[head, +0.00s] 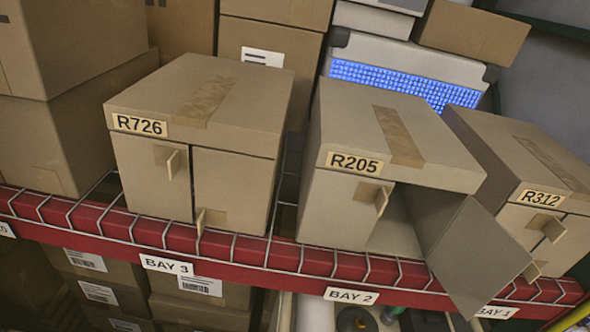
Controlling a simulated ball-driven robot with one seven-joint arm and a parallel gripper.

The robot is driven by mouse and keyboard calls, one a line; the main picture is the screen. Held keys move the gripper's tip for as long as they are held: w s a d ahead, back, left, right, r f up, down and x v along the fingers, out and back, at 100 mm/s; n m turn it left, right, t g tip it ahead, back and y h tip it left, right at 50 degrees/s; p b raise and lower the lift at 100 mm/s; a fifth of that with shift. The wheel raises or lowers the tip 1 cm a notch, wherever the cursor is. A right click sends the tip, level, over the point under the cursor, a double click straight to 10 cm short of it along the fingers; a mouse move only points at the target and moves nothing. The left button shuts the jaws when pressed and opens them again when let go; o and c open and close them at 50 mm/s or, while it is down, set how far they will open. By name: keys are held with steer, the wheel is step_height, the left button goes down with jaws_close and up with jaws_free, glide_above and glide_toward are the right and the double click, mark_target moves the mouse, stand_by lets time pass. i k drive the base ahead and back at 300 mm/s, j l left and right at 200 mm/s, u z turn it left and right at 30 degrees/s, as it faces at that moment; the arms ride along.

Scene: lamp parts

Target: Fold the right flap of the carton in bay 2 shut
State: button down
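The carton in bay 2 (415,110), labelled R205, stands on the wire shelf. Its right flap (478,258) is open, swung outward from the right edge of the front, and hangs out past the shelf's red front beam. Its left flap (335,212) is shut across the left part of the front, with a small tab (382,202) sticking out. The dim inside shows between the two flaps. I cannot make out my gripper in this view.
Carton R726 (235,85) stands left in bay 3, carton R312 (500,140) right in bay 1, close behind the open flap. The red beam (300,258) runs below. Other boxes fill the back. Partly cut-off objects show at the bottom edge.

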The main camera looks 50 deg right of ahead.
mark_target(477, 257)
steer(key=k+l+z, duration=0.1)
steer(key=z, duration=0.3)
steer(key=k+l+z, duration=0.15)
steer(key=z, duration=0.25)
steer(key=k+l+z, duration=0.1)
steer(key=l+z, duration=0.15)
steer(key=z, duration=0.15)
steer(key=l+z, duration=0.1)
steer(key=z, duration=0.3)
steer(key=l+z, duration=0.15)
steer(key=z, duration=0.2)
steer(key=l+z, duration=0.1)
steer(key=z, duration=0.3)
steer(key=l+u, duration=0.1)
steer(key=l, duration=0.25)
steer(key=l+u, duration=0.25)
steer(key=u, duration=0.15)
steer(key=k+l+u, duration=0.1)
steer(key=u, duration=0.25)
steer(key=k+l+u, duration=0.1)
steer(key=l+u, duration=0.3)
steer(key=k+l+u, duration=0.1)
steer(key=u, duration=0.3)
